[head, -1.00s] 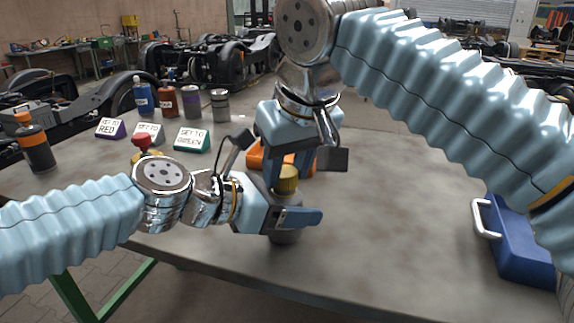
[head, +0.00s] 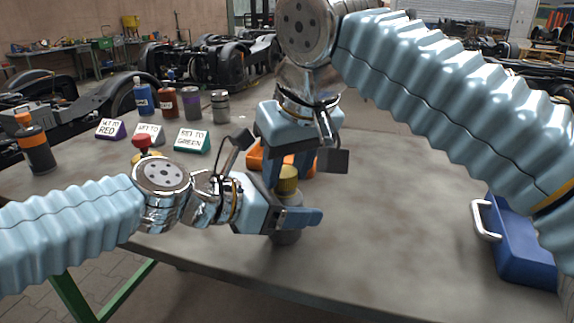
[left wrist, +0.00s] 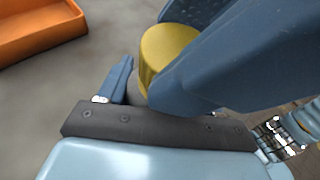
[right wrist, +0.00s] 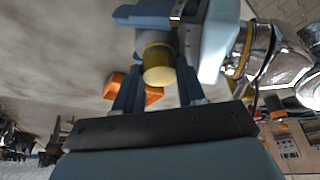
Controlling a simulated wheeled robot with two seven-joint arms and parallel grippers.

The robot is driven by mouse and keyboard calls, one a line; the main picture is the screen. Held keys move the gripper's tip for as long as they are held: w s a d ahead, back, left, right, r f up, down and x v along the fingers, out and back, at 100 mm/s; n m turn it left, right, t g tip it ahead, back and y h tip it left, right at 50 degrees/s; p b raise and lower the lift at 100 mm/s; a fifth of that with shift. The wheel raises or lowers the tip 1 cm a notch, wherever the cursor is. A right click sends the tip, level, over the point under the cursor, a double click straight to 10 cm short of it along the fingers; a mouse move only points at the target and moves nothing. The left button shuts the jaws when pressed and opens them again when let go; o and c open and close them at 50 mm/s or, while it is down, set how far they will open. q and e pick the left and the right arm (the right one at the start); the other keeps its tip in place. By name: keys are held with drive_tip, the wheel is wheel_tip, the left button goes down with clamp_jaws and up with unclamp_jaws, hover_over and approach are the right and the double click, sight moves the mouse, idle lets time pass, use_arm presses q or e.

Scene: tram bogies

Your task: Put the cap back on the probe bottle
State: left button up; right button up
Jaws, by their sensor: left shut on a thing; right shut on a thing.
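The probe bottle (head: 287,236) is a grey cylinder standing upright near the table's front edge. My left gripper (head: 292,217) is shut on the bottle's body from the left. The cap (head: 289,178) is yellow and ribbed, directly above the bottle and in line with it. It also shows in the left wrist view (left wrist: 168,48) and the right wrist view (right wrist: 159,66). My right gripper (head: 290,176) points down from above and is shut on the cap. The fingers hide the joint, so I cannot tell whether the cap touches the bottle's neck or is seated.
An orange tray (head: 256,157) lies just behind the grippers. Several bottles (head: 166,102) and labelled blocks (head: 192,141) stand at the back left. A black and orange container (head: 37,152) is at far left. A blue box (head: 520,245) sits at right. The table's middle right is clear.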

drive_tip(key=shift+s+a+f, duration=0.15)
drive_tip(key=shift+f, duration=0.3)
drive_tip(key=shift+s+a+f, duration=0.1)
drive_tip(key=shift+f, duration=0.35)
drive_tip(key=o, duration=0.7)
drive_tip(key=v, duration=0.3)
drive_tip(key=shift+s+r, duration=0.1)
drive_tip(key=shift+r, duration=0.2)
drive_tip(key=shift+d+r, duration=0.2)
drive_tip(key=shift+r, duration=0.1)
drive_tip(key=c, duration=0.6)
drive_tip(key=shift+f, duration=0.15)
